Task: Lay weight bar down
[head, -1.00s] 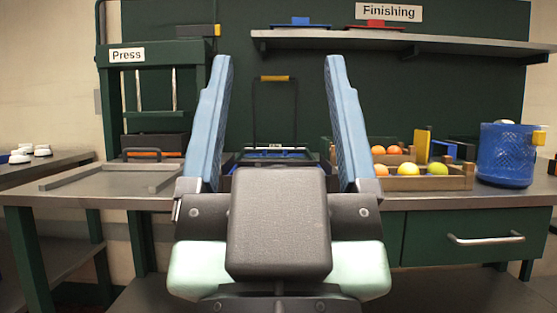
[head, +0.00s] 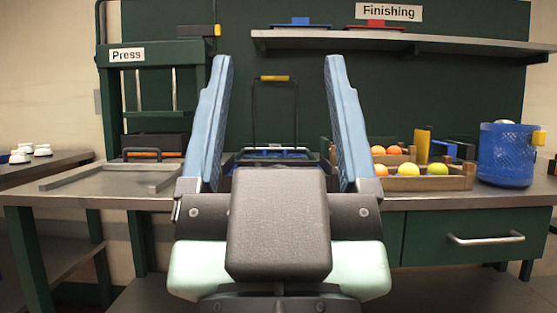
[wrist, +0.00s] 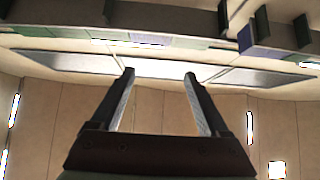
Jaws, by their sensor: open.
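A black upright hoop with a yellow grip (head: 274,78), which looks like the weight bar, stands at the back middle of the bench. It rises over a dark tray (head: 235,162) with blue parts in it. My gripper (head: 278,62) is open and empty in front of it, and its fingers frame the hoop in the head view. The gripper body hides the bench front and the lower part of the tray. In the wrist view my open gripper (wrist: 159,74) points at ceiling panels and walls, with no bar between its fingers.
A green press (head: 152,100) stands at the left, with a grey U-shaped frame (head: 110,178) in front. At the right are a wooden crate (head: 430,184) with oranges and other fruit, and a blue mesh basket (head: 505,158). A shelf (head: 400,40) runs above.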

